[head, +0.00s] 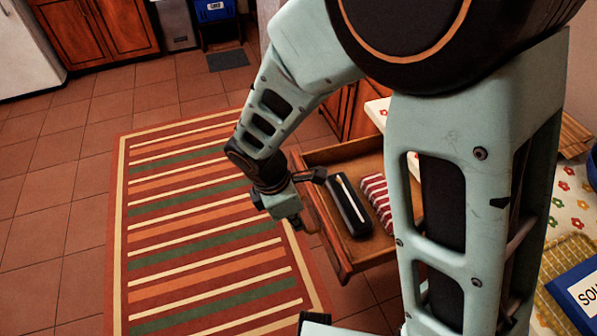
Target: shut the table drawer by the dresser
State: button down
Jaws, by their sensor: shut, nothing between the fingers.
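The table drawer (341,262) is pulled out below the table, to the right of the striped rug. In it lie a long black case (349,212) and a red-and-white striped cloth (377,198). My gripper (297,222) is shut and empty, pointing down at the drawer's left-hand front side. It looks close to the drawer front, but I cannot tell whether it touches. My arm hides the drawer's right part and much of the table. The dresser cannot be made out for certain.
The table top (570,205) with a flowered cloth is at the right, bearing a woven mat (572,255) and a blue item (580,290). The striped rug (200,235) and tiled floor (40,200) are clear at the left. Wooden cabinets (95,30) stand at the back.

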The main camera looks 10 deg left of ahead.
aim_at(319, 224)
jog(key=shift+w+d+r, duration=0.15)
jog(key=shift+w+d, duration=0.35)
jog(key=shift+d, duration=0.25)
jog(key=shift+w+d+r, duration=0.1)
jog(key=shift+w+d, duration=0.35)
jog(key=shift+d, duration=0.25)
jog(key=shift+d, duration=0.1)
jog(key=shift+w+d, duration=0.2)
jog(key=shift+d, duration=0.05)
jog(key=w+d+p, duration=0.2)
jog(key=w+d, duration=0.2)
jog(key=d, duration=0.3)
jog(key=w+d+p, duration=0.3)
jog(key=w+d, duration=0.2)
jog(key=d, duration=0.2)
jog(key=w+d+p, duration=0.3)
jog(key=w+d, duration=0.1)
jog(key=d, duration=0.3)
jog(key=shift+w+d, duration=0.15)
jog(key=shift+d, duration=0.15)
jog(key=shift+a, duration=0.15)
